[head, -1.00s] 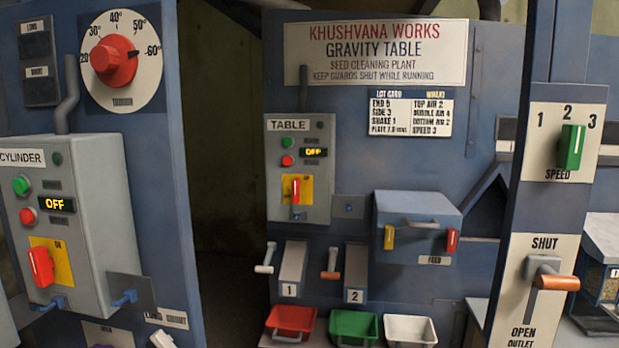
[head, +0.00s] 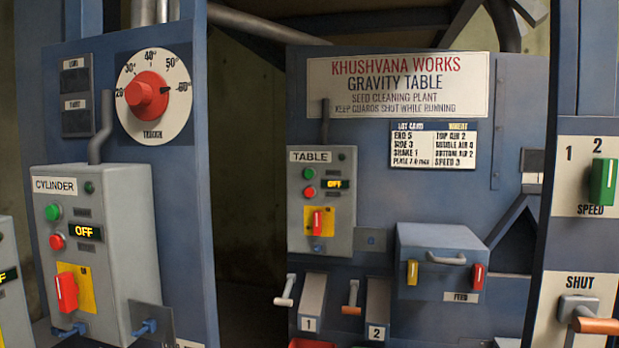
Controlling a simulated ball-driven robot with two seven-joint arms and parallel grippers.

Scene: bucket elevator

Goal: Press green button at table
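The table control box (head: 322,201) is a grey box labelled TABLE on the blue gravity table panel, right of the middle in the head view. Its green button (head: 308,173) is at the upper left of the box, above a red button (head: 309,192). Beside them a small display (head: 336,184) reads OFF. A red switch (head: 317,222) on a yellow plate sits below. Nothing covers the green button. Neither of my grippers shows in the head view, so their state is hidden.
A cylinder control box (head: 97,250) with its own green button (head: 53,212) stands nearer at left, its display reading OFF. A blue post with a speed switch (head: 603,181) stands at right. A dark gap (head: 247,180) lies between the cylinder panel and the gravity table panel.

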